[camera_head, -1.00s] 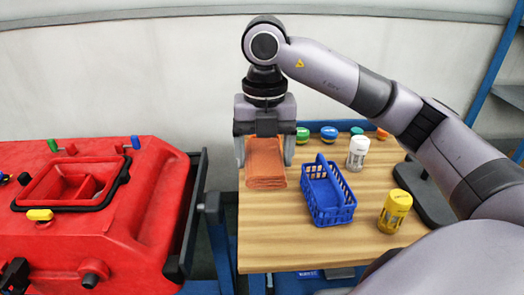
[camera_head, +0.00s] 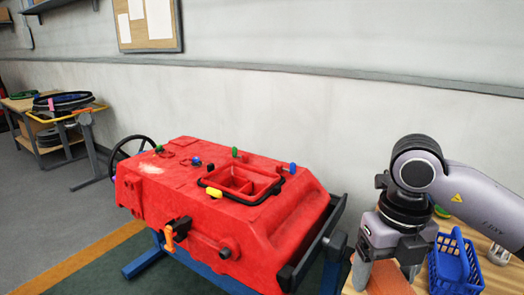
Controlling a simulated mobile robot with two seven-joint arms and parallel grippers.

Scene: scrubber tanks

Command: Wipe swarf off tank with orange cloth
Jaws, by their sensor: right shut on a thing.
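The red tank (camera_head: 290,225) stands in the middle of the view. A pale, speckled patch that looks like swarf (camera_head: 152,168) lies on its top near the left end. My right gripper (camera_head: 388,274) is at the lower right, pointing down over the table's left end, and is shut on the orange cloth (camera_head: 388,283). The lower part of the cloth is cut off by the picture edge. The gripper is to the right of the tank, far from the pale patch. My left gripper is not in view.
The tank's top has a black-rimmed opening (camera_head: 240,182) and several coloured knobs, with an orange-handled valve (camera_head: 172,235) in front. A black rail (camera_head: 318,240) runs along its right end. A blue basket (camera_head: 455,265) stands on the wooden table (camera_head: 420,282). A handwheel (camera_head: 133,147) is behind left.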

